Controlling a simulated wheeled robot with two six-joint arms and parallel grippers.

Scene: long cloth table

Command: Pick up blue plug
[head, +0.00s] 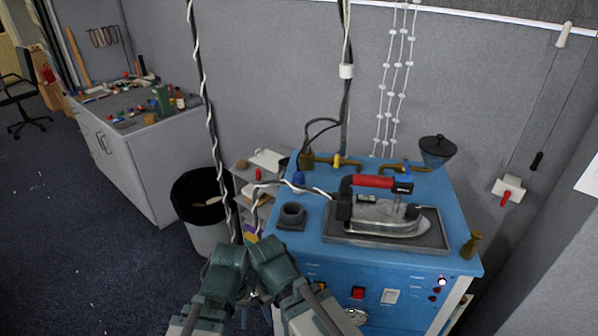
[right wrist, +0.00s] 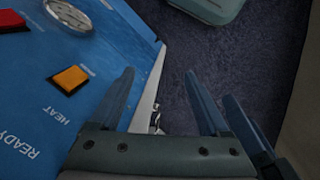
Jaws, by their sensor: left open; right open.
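A small blue rounded piece (head: 298,179), which may be the blue plug, is at the back left of the blue machine's top (head: 328,262), near dark cables. It is too small to be sure. My left gripper (head: 228,262) is low in front of the machine's left side, well away from that piece. My right gripper (head: 270,262) is close beside it, also apart from the piece. In the right wrist view my right gripper (right wrist: 160,88) is open and empty beside the machine's front panel. The left fingertips are mostly hidden in the head view.
An iron (head: 385,212) with a red handle rests on a tray on the machine. A black-lined bin (head: 200,195) and small shelf (head: 258,180) stand left. Cables hang from above near both grippers.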

